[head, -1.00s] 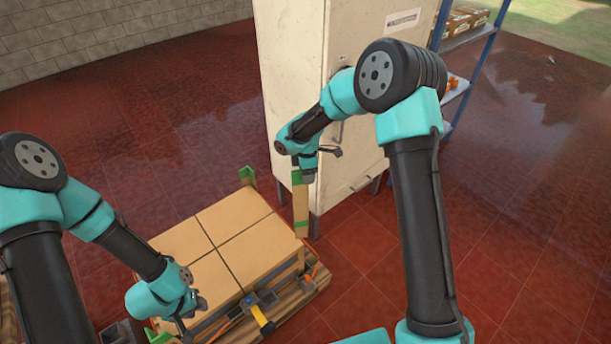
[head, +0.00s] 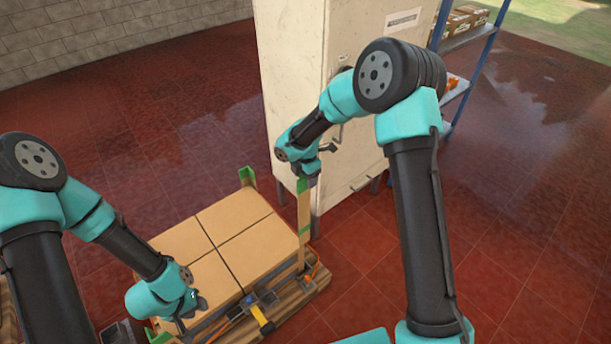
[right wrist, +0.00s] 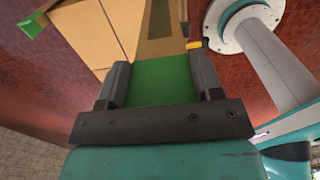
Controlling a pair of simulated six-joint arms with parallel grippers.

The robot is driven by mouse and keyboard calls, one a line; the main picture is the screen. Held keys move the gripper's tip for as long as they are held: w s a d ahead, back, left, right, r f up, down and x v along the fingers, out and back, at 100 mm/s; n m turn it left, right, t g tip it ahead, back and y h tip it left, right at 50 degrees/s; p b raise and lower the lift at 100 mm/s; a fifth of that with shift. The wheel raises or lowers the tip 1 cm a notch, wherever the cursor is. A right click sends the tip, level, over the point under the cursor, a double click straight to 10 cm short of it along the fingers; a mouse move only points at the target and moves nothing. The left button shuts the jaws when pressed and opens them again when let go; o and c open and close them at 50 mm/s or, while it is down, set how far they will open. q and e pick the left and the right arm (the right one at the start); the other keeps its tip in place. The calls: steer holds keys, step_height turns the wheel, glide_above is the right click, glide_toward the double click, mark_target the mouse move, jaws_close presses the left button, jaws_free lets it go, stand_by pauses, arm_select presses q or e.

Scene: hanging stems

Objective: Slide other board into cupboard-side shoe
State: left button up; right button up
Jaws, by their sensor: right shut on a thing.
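My right gripper (head: 305,180) is shut on the green top end of a long tan board (head: 304,210). It holds the board nearly upright at the cupboard-side corner of the carton stack (head: 245,212). In the right wrist view the green end (right wrist: 163,80) sits between both fingers. The board's lower end is down beside the stack's corner, near dark fittings at pallet level. I cannot tell whether it is inside a shoe there. Another green-ended board (head: 248,177) stands at the back corner. My left gripper (head: 196,308) is low by the stack's front-left side; its jaw opening is unclear.
The stack stands on a wooden pallet (head: 312,299). A yellow-and-black tool (head: 262,318) is at its front edge. The cream cupboard (head: 292,90) stands close behind my right gripper. A blue-framed shelf (head: 462,80) is further right. Red floor is clear to the right.

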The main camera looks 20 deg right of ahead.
steer(key=shift+f, duration=17.25)
steer(key=o, duration=1)
steer(key=shift+r, duration=0.1)
step_height(320, 180, up, 17)
steer(key=shift+r, duration=0.1)
